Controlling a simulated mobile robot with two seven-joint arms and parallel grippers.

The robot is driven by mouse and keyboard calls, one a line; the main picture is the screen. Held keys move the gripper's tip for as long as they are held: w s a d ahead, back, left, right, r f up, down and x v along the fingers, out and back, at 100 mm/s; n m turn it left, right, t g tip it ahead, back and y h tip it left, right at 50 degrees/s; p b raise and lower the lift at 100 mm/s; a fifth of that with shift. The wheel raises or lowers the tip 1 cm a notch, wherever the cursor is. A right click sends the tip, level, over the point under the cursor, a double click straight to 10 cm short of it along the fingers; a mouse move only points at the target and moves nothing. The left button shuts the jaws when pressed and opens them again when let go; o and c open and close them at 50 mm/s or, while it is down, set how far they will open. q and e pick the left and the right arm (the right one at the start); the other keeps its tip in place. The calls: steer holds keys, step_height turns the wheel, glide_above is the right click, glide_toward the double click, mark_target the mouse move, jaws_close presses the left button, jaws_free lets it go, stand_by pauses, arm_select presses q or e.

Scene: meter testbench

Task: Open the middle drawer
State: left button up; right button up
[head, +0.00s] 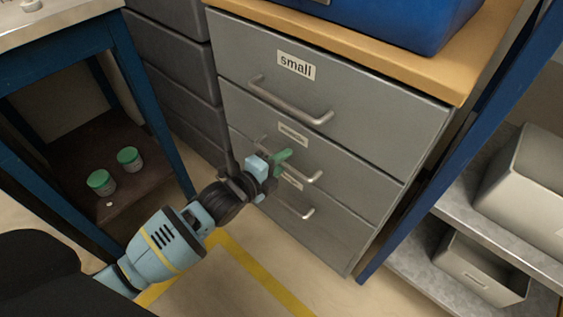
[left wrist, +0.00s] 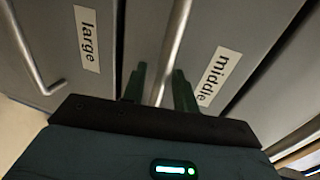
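The grey cabinet has stacked drawers, with the middle drawer (head: 350,172) below the one labelled "small". Its handle (head: 307,174) is a silver bar, partly hidden behind my left gripper (head: 279,161). In the left wrist view the green fingers of the left gripper (left wrist: 160,90) stand apart. The handle bar (left wrist: 173,50) runs between them beside the "middle" label (left wrist: 220,76). Contact with the bar cannot be made out. The middle drawer looks flush with the cabinet front. My right gripper is not in view.
The top drawer (head: 385,108) and the bottom drawer (head: 320,232) look shut. The bottom drawer's handle (left wrist: 38,70) is left in the wrist view. A blue-legged table (head: 150,110) stands left, and a shelf with grey bins (head: 480,270) stands right. A blue box (head: 400,20) sits on top.

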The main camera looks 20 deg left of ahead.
arm_select(q)
steer(key=shift+c, duration=0.4)
jaws_close()
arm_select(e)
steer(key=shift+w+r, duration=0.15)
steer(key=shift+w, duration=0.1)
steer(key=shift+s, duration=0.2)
